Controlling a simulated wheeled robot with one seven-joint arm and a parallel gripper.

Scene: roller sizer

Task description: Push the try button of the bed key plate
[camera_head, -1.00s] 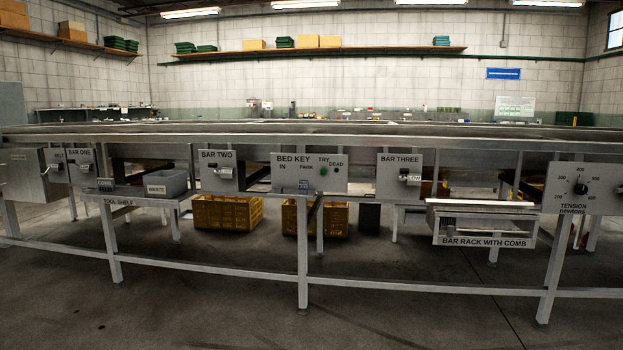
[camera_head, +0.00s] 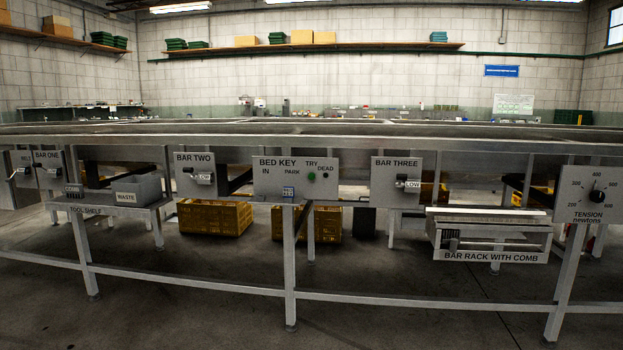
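The try button (camera_head: 311,177) is a small green round spot under the word TRY. My gripper is not in view.
The bar two plate (camera_head: 194,168) is left of the key plate and the bar three plate (camera_head: 390,174) is right. A bar rack (camera_head: 490,255) and tension dial plate (camera_head: 573,208) stand farther right. Legs and a low rail (camera_head: 400,300) front the machine. The floor before it is clear.

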